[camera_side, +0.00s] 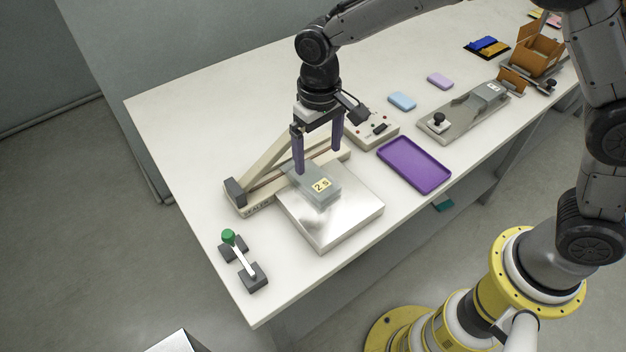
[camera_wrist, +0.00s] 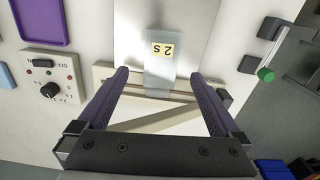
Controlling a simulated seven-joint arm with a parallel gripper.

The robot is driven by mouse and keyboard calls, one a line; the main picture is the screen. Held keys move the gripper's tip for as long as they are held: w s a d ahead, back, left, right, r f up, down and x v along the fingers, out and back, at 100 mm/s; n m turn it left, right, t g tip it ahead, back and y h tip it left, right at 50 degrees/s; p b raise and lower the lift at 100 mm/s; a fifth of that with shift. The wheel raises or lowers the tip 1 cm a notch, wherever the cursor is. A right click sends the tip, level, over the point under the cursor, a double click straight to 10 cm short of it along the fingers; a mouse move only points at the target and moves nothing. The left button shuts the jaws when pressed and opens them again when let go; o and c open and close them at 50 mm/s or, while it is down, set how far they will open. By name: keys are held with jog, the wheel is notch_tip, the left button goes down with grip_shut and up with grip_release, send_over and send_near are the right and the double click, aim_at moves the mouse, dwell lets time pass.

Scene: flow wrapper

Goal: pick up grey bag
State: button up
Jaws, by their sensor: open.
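The grey bag (camera_side: 309,184) is a flat, translucent pouch with a yellow "2 s" label. It lies on the shiny metal plate (camera_side: 345,218), with one end reaching the sealer (camera_side: 262,208). It also shows in the wrist view (camera_wrist: 160,84), where it appears between my fingertips. My gripper (camera_side: 318,160) points down with its two purple fingers apart and nothing held between them. The fingertips are close above the bag's sealer end. In the wrist view my gripper (camera_wrist: 158,75) spans wider than the bag. I cannot tell the exact height left between tips and bag.
A control box (camera_side: 372,130) and a purple tray (camera_side: 414,164) stand right of the sealer. A green-knobbed lever (camera_side: 240,262) stands near the table's front left corner. A metal fixture (camera_side: 465,112), an orange box (camera_side: 537,50) and small coloured packs lie farther right.

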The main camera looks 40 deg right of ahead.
aim_at(316, 180)
notch_tip(316, 180, down, 8)
jog(key=shift+a+f, duration=0.15)
dwell(0.4)
jog(key=shift+c, duration=0.2)
jog(key=shift+w, duration=0.1)
jog(key=c, duration=1.2)
